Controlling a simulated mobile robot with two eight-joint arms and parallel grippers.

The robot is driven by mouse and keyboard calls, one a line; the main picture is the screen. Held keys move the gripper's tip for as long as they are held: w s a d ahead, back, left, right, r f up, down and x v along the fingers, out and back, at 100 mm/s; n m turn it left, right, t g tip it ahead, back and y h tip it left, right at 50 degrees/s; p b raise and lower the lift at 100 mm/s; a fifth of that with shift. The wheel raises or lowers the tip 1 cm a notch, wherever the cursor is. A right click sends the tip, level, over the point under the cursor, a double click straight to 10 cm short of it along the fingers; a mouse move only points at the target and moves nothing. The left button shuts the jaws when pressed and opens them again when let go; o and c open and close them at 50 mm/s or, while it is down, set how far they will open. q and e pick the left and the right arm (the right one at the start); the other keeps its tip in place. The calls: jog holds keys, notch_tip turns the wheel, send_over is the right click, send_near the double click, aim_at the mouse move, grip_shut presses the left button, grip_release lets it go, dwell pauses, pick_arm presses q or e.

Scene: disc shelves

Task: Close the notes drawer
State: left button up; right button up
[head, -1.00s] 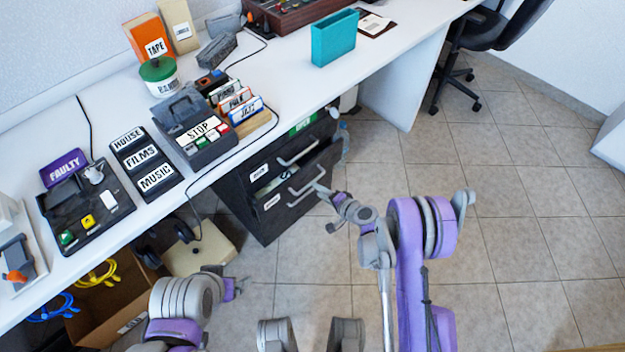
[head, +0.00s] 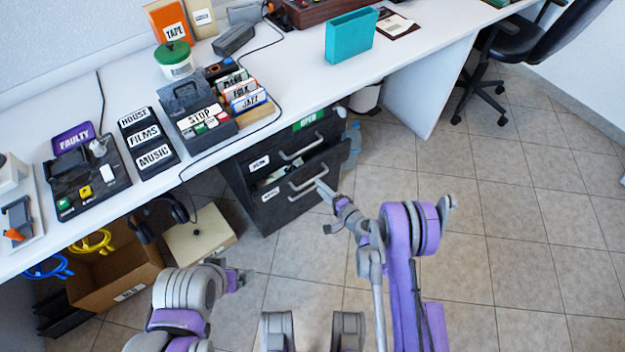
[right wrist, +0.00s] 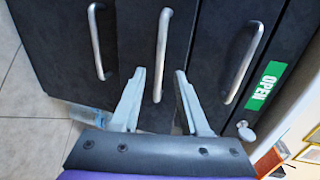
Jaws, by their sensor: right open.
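The black drawer cabinet (head: 240,185) stands under the desk. Its second drawer (head: 300,205), with a white label too small to read surely, is pulled partly out, and papers show inside. The drawer above it (head: 290,150) looks shut. My right gripper (head: 328,208) is open in front of the second drawer. In the right wrist view its fingers (right wrist: 157,98) point at the drawer fronts, around the line of the middle handle (right wrist: 162,55); contact cannot be told. My left gripper (head: 243,279) is low at the left, away from the cabinet; its jaws are unclear.
A green OPEN sign (head: 308,119) is on the cabinet's top edge. A cardboard box (head: 120,280) and a beige case (head: 200,235) are on the floor to the left. Tiled floor is free at right, up to the office chair (head: 530,50).

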aim_at(313, 179)
jog(key=x, duration=0.5)
jog(key=shift+w+a+f+b, duration=0.1)
jog(key=shift+w+a+b, duration=0.1)
jog(key=shift+w+b, duration=0.15)
grip_shut()
dwell(1.1)
